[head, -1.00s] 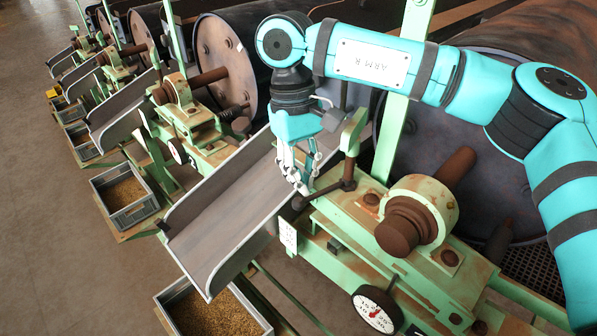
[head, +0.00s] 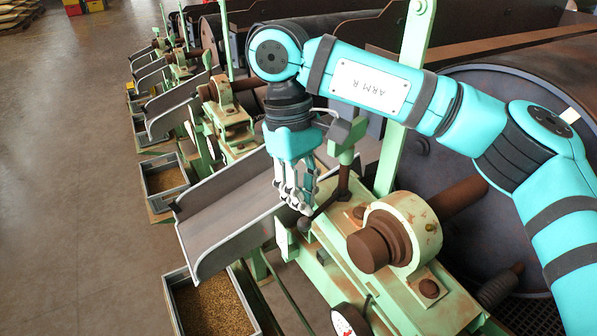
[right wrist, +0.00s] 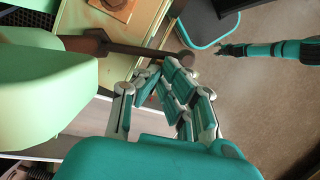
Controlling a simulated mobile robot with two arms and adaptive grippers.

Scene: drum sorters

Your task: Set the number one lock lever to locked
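The nearest sorter has a dark brown lever (head: 326,204) with a ball knob, running from a pivot by a short green post (head: 345,150) toward the chute side. I cannot read a number on it. My right gripper (head: 304,208) points down just above the knob end of the lever. In the right wrist view the lever's bar (right wrist: 150,51) passes just beyond the fingertips of that gripper (right wrist: 163,70). Its fingers bend inward with tips together, and nothing shows between them. My left gripper (right wrist: 228,49) appears small at the upper right, too small to judge.
A grey chute (head: 225,215) slopes beside the lever over a grain bin (head: 212,305). A rusty shaft bearing (head: 400,235) stands right of the lever, with a dial gauge (head: 345,322) below. A green upright (head: 404,110) rises behind. More sorters line the back; the left floor is open.

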